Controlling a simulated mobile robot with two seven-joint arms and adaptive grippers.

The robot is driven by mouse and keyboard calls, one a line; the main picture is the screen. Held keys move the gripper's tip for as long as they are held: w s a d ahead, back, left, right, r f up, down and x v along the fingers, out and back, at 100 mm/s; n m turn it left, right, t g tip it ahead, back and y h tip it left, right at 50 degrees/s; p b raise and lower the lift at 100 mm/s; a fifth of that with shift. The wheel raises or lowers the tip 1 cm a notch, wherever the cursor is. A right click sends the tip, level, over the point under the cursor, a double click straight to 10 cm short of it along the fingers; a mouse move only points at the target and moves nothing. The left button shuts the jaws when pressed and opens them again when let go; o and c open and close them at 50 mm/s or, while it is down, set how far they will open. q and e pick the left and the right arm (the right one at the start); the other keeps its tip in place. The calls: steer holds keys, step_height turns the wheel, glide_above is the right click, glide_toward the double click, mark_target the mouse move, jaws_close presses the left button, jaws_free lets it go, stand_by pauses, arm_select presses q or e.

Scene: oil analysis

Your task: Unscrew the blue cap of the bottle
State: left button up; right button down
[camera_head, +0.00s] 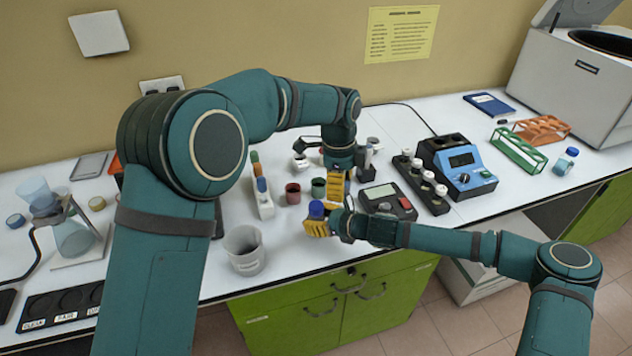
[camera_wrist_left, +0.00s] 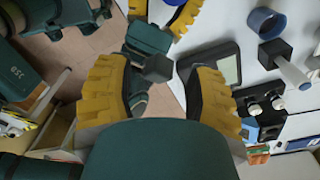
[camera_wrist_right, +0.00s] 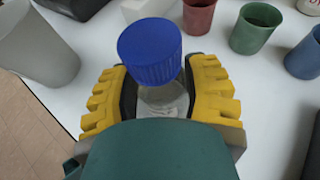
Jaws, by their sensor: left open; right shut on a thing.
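The bottle (camera_wrist_right: 163,100) is clear with a ribbed blue cap (camera_wrist_right: 150,48). It is between the yellow fingers of my right gripper (camera_wrist_right: 157,82), which is shut on it below the cap. In the head view the blue cap (camera_head: 316,208) sticks up above my right gripper (camera_head: 318,224), near the front edge of the bench. My left gripper (camera_head: 338,188) is open, pointing down, just above and right of the cap. In the left wrist view, no object is held between its fingers (camera_wrist_left: 158,80), and the blue cap is at the top edge, partly cut off.
A clear beaker (camera_head: 244,250) stands left of the bottle. Red (camera_head: 292,193) and green (camera_head: 318,187) cups stand behind it. A black meter (camera_head: 387,200) and a rack of white-capped vials (camera_head: 420,183) are to the right. Another blue-capped bottle (camera_head: 566,161) stands far right.

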mark_target(316, 205)
arm_select(q)
steer(key=a+m, duration=0.1)
steer(key=m, duration=0.2)
steer(key=w+a+f+m, duration=0.1)
steer(key=a+m, duration=0.1)
steer(key=m, duration=0.2)
steer(key=w+a+m, duration=0.1)
steer(key=a+m, duration=0.1)
steer(key=m, duration=0.2)
steer(key=shift+w+a+f+y, duration=0.15)
steer(key=shift+a+f+y, duration=0.05)
steer(key=shift+f+y, duration=0.15)
steer(key=shift+f, duration=3.95)
jaws_close()
steer(key=shift+n, duration=1.7)
